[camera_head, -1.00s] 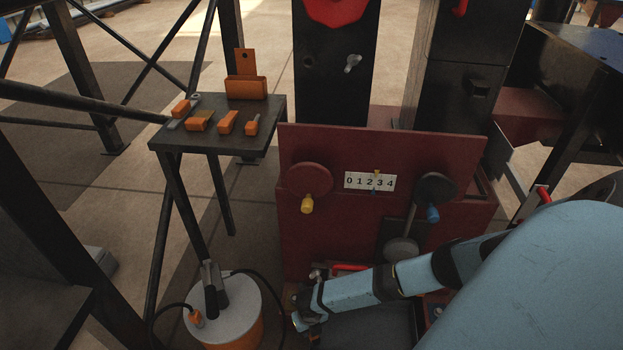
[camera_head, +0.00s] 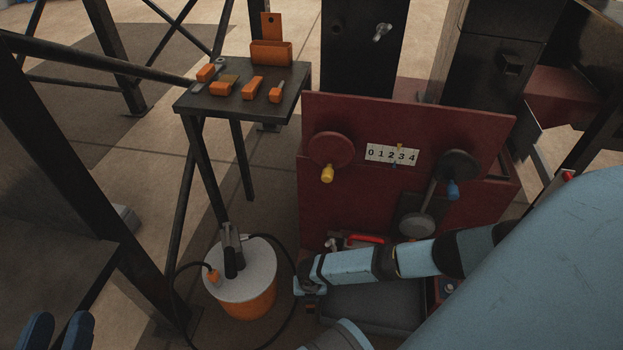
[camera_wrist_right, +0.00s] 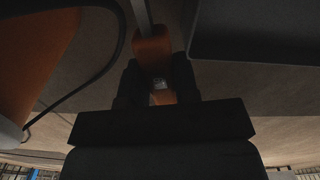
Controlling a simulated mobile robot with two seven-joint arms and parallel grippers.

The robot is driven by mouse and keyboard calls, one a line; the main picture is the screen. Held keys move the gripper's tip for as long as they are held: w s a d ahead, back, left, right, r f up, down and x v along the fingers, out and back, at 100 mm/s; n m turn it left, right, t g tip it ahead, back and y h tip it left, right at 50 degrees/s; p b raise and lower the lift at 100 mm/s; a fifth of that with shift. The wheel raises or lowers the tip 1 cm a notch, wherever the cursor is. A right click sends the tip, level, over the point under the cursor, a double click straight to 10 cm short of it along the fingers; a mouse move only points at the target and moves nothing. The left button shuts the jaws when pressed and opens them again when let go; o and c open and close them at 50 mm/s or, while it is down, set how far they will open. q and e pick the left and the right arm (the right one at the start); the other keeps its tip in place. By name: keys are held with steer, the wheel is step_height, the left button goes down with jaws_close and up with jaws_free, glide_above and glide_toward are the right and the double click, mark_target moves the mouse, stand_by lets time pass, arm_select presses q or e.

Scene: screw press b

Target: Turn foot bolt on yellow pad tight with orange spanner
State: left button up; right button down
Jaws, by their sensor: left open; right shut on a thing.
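My right gripper (camera_wrist_right: 157,85) is shut on the orange handle of the spanner (camera_wrist_right: 152,45), whose grey shaft runs up out of the right wrist view. In the head view my right gripper (camera_head: 310,289) is low at the middle, between the orange drum and the dark red machine, and the spanner is too small and dark to make out there. My left gripper (camera_head: 57,332) is open and empty at the bottom left corner, with two blue fingers apart. I cannot make out the foot bolt or the yellow pad in either view.
An orange drum with a grey lid (camera_head: 245,268) and a black hose stands left of my right gripper. A small dark table (camera_head: 245,104) holds several orange-handled tools. The red machine panel (camera_head: 400,135) has two handwheels and a number scale. Dark posts stand at the left.

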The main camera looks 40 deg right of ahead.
steer(key=shift+w+d+r, duration=0.1)
steer(key=shift+w+d, duration=0.05)
steer(key=shift+w, duration=0.1)
steer(key=shift+w, duration=0.15)
step_height(320, 180, up, 6)
steer(key=w+a+m+p, duration=0.1)
steer(key=a+m+p, duration=0.1)
steer(key=p, duration=0.3)
steer(key=shift+p, duration=0.3)
stand_by(0.5)
steer(key=shift+m, duration=0.3)
